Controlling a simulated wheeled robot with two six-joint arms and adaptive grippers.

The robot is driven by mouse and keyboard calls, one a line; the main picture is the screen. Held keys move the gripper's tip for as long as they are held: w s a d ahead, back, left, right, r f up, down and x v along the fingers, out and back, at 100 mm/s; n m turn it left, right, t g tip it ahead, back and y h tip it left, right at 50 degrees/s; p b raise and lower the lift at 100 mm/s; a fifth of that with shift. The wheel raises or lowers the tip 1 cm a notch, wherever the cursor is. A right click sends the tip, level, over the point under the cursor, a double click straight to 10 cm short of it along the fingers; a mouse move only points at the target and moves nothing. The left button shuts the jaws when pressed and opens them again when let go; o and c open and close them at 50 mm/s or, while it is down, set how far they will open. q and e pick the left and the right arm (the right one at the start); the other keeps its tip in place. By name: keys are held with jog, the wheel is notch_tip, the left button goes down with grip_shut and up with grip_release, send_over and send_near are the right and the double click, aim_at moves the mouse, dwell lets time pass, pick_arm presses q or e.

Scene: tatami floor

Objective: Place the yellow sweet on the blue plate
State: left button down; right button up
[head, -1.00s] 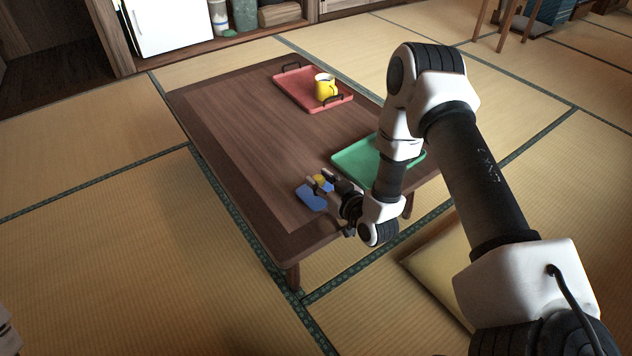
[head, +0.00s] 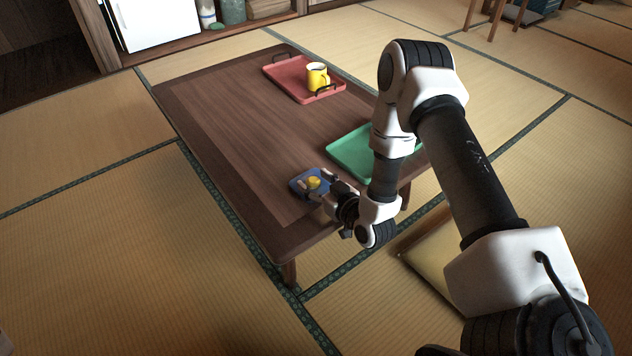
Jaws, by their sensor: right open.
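The yellow sweet (head: 314,183) rests on the small blue plate (head: 297,190), near the corner of the low wooden table closest to me. My right gripper (head: 327,190) is open and empty, just to the lower right of the sweet. Its fingers are over or beside the plate's right edge and hide part of it; I cannot tell whether they touch the plate. My left gripper is out of view.
A green tray (head: 350,152) lies right of the plate, partly behind my right arm. A red tray (head: 288,77) with a yellow mug (head: 316,77) is at the table's far end. The wooden table's (head: 225,125) middle is clear. A cushion (head: 433,262) lies on the floor.

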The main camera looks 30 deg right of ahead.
jog(key=s+r+p, duration=0.2)
jog(key=s+p, duration=0.3)
jog(key=s, duration=0.6)
jog(key=shift+s+d+r+p, duration=0.2)
jog(key=shift+s+d+p, duration=0.1)
jog(key=shift+s, duration=0.1)
